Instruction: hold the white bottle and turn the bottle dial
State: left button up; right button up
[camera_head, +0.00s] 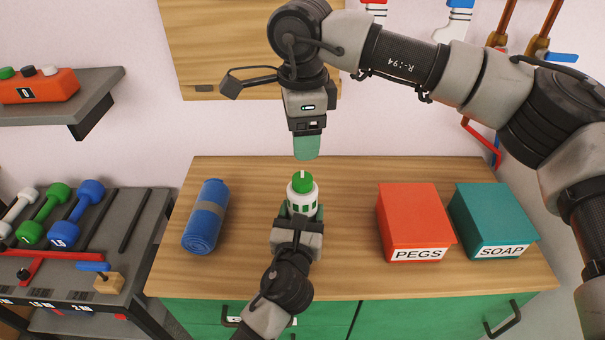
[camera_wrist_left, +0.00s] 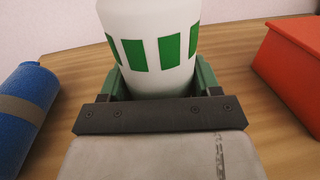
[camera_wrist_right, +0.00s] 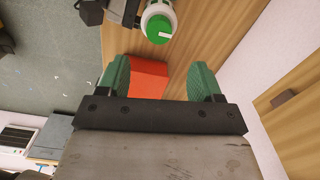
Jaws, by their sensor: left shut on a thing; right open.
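The white bottle (camera_head: 303,197) with green rectangles stands upright on the wooden counter in the head view. Its green dial (camera_head: 302,181) is on top, with a white mark. My left gripper (camera_head: 299,214) is shut on the bottle's body from the front; the left wrist view shows the bottle (camera_wrist_left: 153,48) between its green fingers. My right gripper (camera_head: 307,148) is open and empty, pointing down above and behind the bottle. In the right wrist view the dial (camera_wrist_right: 159,29) lies beyond the open fingers, apart from them.
A rolled blue mat (camera_head: 206,217) lies left of the bottle. A red PEGS box (camera_head: 411,215) and a teal SOAP box (camera_head: 489,215) stand to the right. A dumbbell rack (camera_head: 75,264) is at the left. The counter (camera_head: 345,235) between bottle and PEGS box is clear.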

aim_at(303, 177)
notch_tip(303, 177, down, 10)
jog(key=shift+r, duration=0.25)
jog(key=shift+c, duration=0.4)
jog(key=c, duration=0.9)
jog(key=shift+o, duration=0.2)
